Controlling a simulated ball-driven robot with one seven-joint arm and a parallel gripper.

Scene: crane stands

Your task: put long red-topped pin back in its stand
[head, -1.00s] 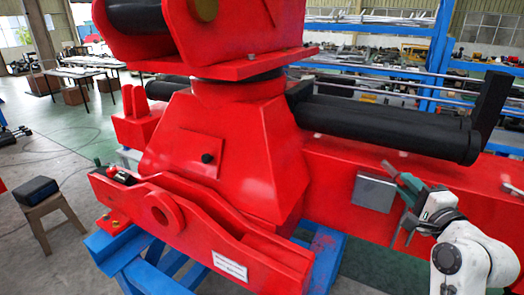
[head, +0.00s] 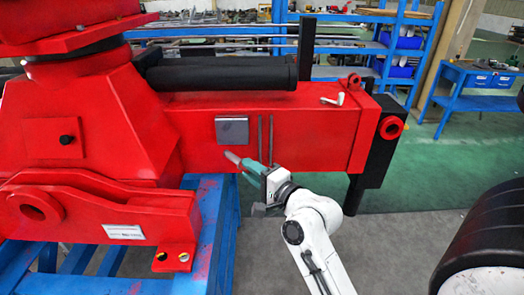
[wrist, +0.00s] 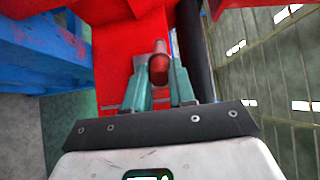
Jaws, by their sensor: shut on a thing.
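My gripper (head: 249,168) has teal fingers and is in front of the red beam, below a grey plate. It is shut on the pin (head: 232,157), whose pale reddish end sticks out past the fingertips to the upper left. In the wrist view the pin's red top (wrist: 158,66) shows between the two fingers (wrist: 158,88), and its lower part is hidden. Low on the red crane frame, a tab (head: 172,257) has two small round holes or fittings. A blue trestle (head: 215,225) stands under the frame. I cannot tell which part is the pin's stand.
The red beam (head: 300,140) runs across behind my gripper and ends at a black leg (head: 372,165). A large black wheel (head: 490,235) is at the right edge. Blue shelves (head: 405,50) and a blue workbench (head: 480,90) stand behind. The grey floor at lower right is open.

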